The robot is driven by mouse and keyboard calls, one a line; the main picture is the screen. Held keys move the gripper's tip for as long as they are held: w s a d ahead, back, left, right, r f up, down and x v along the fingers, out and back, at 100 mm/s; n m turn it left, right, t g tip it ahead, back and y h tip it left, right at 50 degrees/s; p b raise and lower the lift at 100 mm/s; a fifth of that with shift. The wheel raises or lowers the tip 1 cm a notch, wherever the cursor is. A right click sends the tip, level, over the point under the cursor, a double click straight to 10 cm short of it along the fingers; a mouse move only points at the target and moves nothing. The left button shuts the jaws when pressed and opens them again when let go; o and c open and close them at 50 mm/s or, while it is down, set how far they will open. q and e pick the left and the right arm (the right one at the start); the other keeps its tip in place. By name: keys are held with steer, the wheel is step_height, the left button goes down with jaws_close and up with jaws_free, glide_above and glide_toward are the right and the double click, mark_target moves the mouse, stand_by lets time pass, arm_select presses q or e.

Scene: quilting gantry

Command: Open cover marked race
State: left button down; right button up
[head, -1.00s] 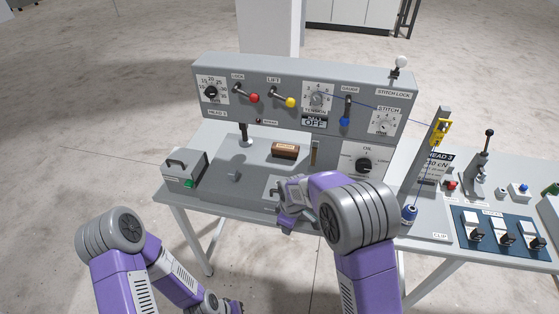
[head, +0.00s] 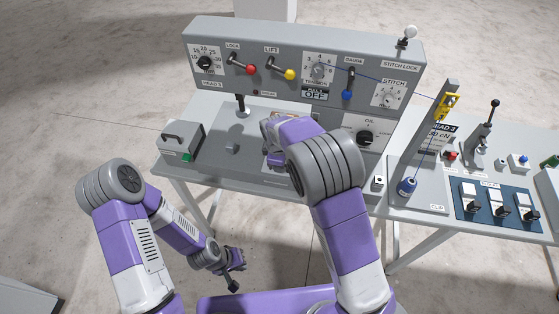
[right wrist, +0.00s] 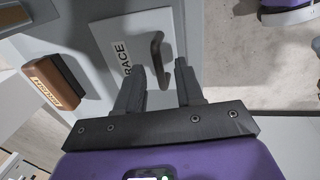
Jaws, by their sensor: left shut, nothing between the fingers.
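The cover marked RACE (right wrist: 112,62) is a pale flat panel in the right wrist view, lying shut in the grey bed. Its dark curved handle (right wrist: 158,48) stands at its right side. My right gripper (right wrist: 161,70) is open. In that picture the handle's near end shows between its fingers; I cannot tell how deep it sits or whether they touch. In the head view my right arm hides the cover and the right gripper. My left gripper (head: 235,284) is shut and empty, low in front of the table and away from the cover.
A brown labelled block (right wrist: 55,82) lies left of the cover. A grey control panel (head: 270,95) with levers and dials rises behind. A grey box with a handle (head: 181,143) stands at the left. A thread post (head: 438,130) and blue switch board (head: 497,208) are at right.

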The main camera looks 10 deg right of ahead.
jaws_close()
stand_by(1.4)
